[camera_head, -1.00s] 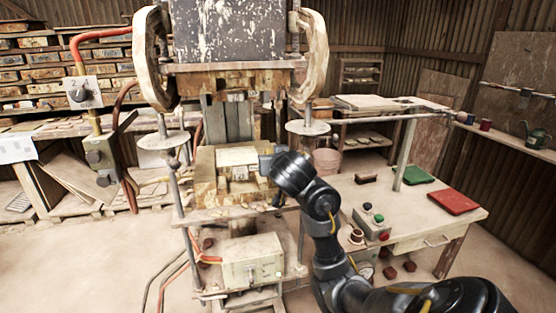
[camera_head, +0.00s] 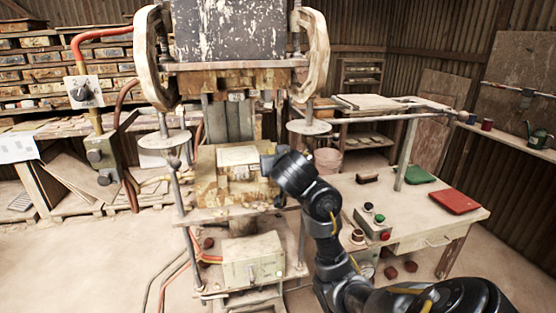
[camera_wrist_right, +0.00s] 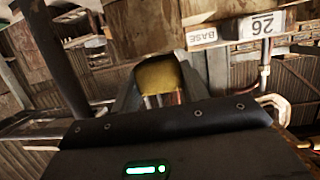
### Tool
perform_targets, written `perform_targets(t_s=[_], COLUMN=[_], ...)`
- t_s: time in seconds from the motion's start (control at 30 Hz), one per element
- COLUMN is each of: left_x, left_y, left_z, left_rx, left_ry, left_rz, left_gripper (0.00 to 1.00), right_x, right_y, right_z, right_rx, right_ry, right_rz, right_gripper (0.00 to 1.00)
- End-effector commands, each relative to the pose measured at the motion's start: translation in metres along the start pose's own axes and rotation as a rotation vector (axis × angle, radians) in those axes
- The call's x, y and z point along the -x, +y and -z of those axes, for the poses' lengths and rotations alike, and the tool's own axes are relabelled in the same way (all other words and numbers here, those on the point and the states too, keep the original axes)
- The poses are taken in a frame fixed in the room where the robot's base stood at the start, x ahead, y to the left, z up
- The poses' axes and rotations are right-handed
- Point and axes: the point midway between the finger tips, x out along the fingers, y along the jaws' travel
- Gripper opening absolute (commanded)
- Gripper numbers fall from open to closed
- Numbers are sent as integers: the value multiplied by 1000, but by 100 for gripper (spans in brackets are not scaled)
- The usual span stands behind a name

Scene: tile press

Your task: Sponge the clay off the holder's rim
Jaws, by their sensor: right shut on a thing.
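The holder (camera_head: 212,190) is a worn, yellow-brown block on the press's lower plate, with a pale top (camera_head: 238,155). My right gripper (camera_head: 266,163) is at the holder's right side in the head view, close to its upper edge. In the right wrist view a yellow sponge (camera_wrist_right: 160,77) sits between the fingers, and the gripper is shut on it. The sponge is hidden in the head view. I cannot tell whether it touches the rim, and no clay can be made out clearly on the rim. My left gripper is out of view.
The upper press block (camera_head: 230,80) hangs above the holder, between upright rods. A bench (camera_head: 425,220) to the right carries a button box (camera_head: 372,223), a green pad (camera_head: 419,175) and a red pad (camera_head: 455,201). A label reading BASE 26 (camera_wrist_right: 238,27) shows upside down in the wrist view.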

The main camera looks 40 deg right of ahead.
Motion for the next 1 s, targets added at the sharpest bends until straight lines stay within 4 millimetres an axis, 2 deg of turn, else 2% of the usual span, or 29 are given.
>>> perform_targets(t_s=[0.5, 1.0], left_x=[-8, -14], left_y=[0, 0], left_z=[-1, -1], left_rx=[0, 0], left_ry=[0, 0], left_rz=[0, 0], left_gripper=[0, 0], right_x=[-3, -16], right_y=[0, 0], right_z=[-8, -3], right_rx=[0, 0], right_ry=[0, -1], right_rz=[0, 0], right_gripper=[25, 25])
